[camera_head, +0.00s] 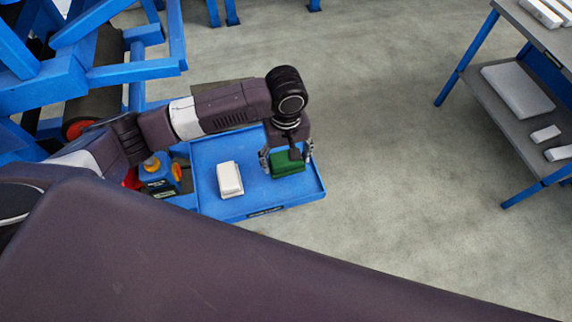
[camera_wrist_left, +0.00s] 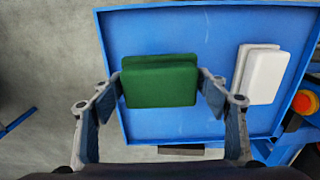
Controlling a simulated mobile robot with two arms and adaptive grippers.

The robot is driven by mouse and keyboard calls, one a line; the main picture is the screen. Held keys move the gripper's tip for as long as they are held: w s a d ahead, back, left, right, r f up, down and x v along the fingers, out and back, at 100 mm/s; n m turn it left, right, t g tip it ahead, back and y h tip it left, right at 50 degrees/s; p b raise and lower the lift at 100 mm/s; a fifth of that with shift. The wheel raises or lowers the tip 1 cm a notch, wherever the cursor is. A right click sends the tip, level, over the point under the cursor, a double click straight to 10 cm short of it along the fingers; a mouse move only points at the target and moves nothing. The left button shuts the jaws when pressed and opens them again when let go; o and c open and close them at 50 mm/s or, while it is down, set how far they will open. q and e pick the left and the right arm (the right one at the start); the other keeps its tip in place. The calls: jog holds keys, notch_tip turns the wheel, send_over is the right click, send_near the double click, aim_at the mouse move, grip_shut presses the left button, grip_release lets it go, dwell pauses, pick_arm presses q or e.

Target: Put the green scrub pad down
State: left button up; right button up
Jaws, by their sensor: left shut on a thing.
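A green scrub pad (camera_head: 287,163) is between the fingers of my left gripper (camera_head: 285,158), over the right part of a blue tray (camera_head: 245,207). In the left wrist view, the left gripper (camera_wrist_left: 160,95) is shut on the green pad (camera_wrist_left: 160,85), with one finger at each side. The pad looks level and close to the tray surface; I cannot tell whether it touches. The blue tray also fills much of the left wrist view (camera_wrist_left: 210,30). My right gripper is not in view.
A white pad (camera_head: 230,180) lies on the tray, left of the green one. Blue framework (camera_head: 110,70) rises behind the arm. A shelf (camera_head: 490,95) with white blocks stands far right; grey floor between is clear.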

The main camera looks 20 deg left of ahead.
aim_at(286, 167)
pick_arm(q)
notch_tip(286, 167, down, 4)
jog(key=shift+r, duration=0.2)
jog(key=shift+f, duration=0.1)
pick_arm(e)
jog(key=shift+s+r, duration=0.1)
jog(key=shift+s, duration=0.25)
pick_arm(q)
jog(key=shift+f, duration=0.15)
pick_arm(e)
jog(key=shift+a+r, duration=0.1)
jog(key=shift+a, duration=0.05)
pick_arm(q)
jog(key=o, duration=1.3)
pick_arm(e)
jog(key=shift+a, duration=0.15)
pick_arm(q)
notch_tip(286, 167, up, 12)
jog(key=shift+r+b, duration=0.2)
jog(key=shift+b, duration=0.45)
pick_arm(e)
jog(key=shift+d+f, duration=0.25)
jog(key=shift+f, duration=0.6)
pick_arm(q)
jog(key=shift+f, duration=0.1)
